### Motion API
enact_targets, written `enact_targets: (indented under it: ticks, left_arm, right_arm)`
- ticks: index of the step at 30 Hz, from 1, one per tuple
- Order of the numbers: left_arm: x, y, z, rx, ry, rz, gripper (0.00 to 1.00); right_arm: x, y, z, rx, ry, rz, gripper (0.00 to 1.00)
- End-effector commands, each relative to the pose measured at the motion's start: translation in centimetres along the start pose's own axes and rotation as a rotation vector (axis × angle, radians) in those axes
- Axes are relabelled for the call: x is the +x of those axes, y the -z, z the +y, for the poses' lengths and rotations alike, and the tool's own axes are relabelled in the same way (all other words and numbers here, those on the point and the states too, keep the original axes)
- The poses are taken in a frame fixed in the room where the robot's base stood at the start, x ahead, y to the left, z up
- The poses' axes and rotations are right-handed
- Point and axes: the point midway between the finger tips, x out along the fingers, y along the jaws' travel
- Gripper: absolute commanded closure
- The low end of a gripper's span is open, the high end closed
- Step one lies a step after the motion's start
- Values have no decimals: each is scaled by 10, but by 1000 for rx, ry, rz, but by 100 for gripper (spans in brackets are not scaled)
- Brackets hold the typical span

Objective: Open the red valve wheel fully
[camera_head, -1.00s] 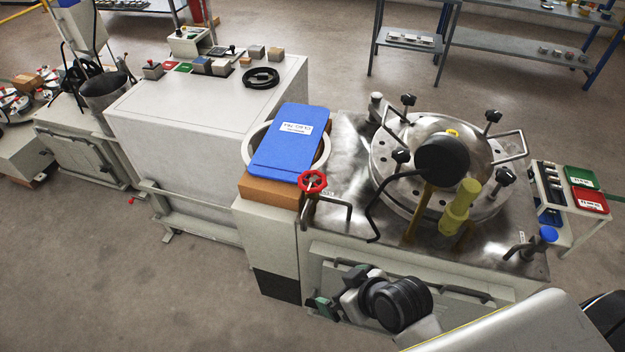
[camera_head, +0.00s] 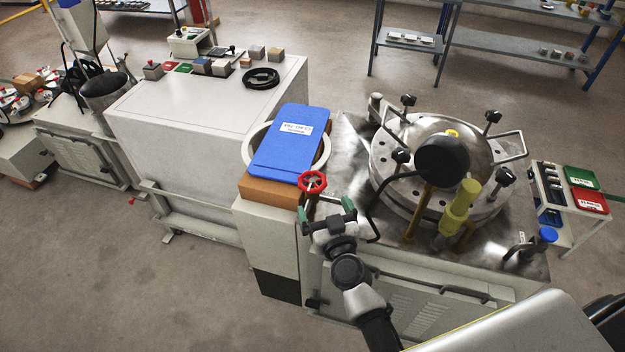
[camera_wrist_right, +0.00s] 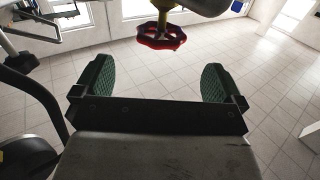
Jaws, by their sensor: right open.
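The red valve wheel (camera_head: 312,182) stands at the front left corner of the metal table, beside the blue clipboard-like board. It also shows at the top of the right wrist view (camera_wrist_right: 161,37), on a brass-coloured stem. My right gripper (camera_head: 326,215) is open, just below and in front of the wheel in the head view, apart from it. In the right wrist view its two green-padded fingers (camera_wrist_right: 158,85) are spread wide with nothing between them, and the wheel lies beyond them. My left gripper is not in view.
A blue board (camera_head: 287,145) lies over a white ring and a brown block (camera_head: 268,191) left of the wheel. A steel vessel (camera_head: 400,190) with clamps, a bent black rod and a yellow-handled part stand right of it. Open floor lies at the left front.

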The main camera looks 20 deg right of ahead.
Motion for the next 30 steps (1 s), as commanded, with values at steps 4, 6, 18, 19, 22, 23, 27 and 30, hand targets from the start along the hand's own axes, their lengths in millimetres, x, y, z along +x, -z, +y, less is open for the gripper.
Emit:
enact_targets:
  ticks: [4,6,18,19,22,23,27,30]
  left_arm:
    - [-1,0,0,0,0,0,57]
    - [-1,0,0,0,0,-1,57]
    - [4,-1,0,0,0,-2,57]
    - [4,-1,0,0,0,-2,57]
    - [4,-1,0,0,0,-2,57]
    - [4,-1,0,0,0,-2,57]
    - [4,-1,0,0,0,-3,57]
    - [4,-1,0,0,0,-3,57]
  right_arm:
    - [30,2,-1,0,2,3,0]
    - [43,2,-1,1,3,3,0]
    - [90,0,0,-1,3,0,0]
    - [91,0,0,0,3,0,0]
    - [92,0,0,-1,3,-1,0]
    - [91,0,0,-1,3,-1,0]
    - [91,0,0,-1,3,0,2]
    - [91,0,-1,-1,3,0,17]
